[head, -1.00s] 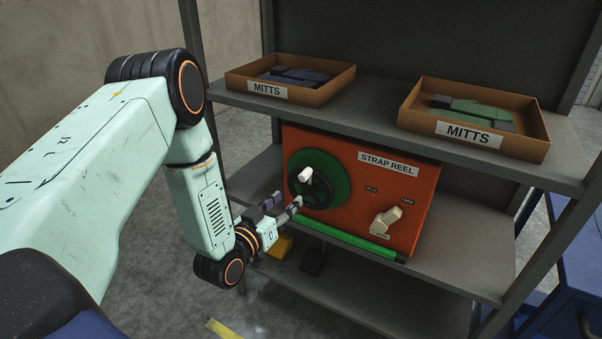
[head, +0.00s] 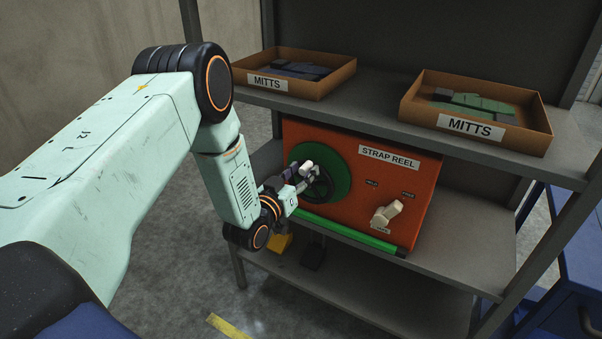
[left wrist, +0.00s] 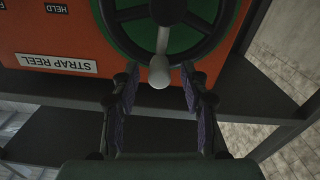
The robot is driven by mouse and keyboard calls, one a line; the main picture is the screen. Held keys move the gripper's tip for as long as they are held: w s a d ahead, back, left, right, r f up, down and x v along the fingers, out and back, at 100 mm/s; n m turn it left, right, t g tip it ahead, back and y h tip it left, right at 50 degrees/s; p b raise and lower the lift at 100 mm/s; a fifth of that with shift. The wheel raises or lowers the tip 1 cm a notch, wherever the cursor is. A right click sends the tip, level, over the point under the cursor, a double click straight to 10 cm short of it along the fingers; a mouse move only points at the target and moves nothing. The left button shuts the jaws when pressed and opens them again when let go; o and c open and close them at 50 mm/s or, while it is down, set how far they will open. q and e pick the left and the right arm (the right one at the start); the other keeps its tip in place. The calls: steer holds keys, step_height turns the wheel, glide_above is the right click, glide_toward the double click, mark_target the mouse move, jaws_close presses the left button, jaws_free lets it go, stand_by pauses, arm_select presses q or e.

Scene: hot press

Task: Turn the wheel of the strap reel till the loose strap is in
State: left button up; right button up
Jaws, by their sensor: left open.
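The strap reel (head: 400,180) is an orange box on the middle shelf, with a green disc and a dark spoked wheel (head: 321,186) on its front. A pale crank knob (head: 306,166) sticks out from the wheel. A green strap (head: 345,232) lies along the foot of the box, ending in a dark tip at the right. My left gripper (head: 301,178) is open at the wheel, close to the knob. In the left wrist view the knob (left wrist: 159,72) shows just ahead of and between the open fingers (left wrist: 155,92). My right gripper is not in view.
A pale lever (head: 386,214) sits at the lower right of the box front. Two cardboard trays labelled MITTS stand on the shelf above, the left tray (head: 300,88) and the right tray (head: 520,143). A shelf post rises at the left. A blue cabinet (head: 570,310) is at the right.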

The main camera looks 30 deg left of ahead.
arm_select(q)
jaws_close()
stand_by(0.3)
stand_by(0.4)
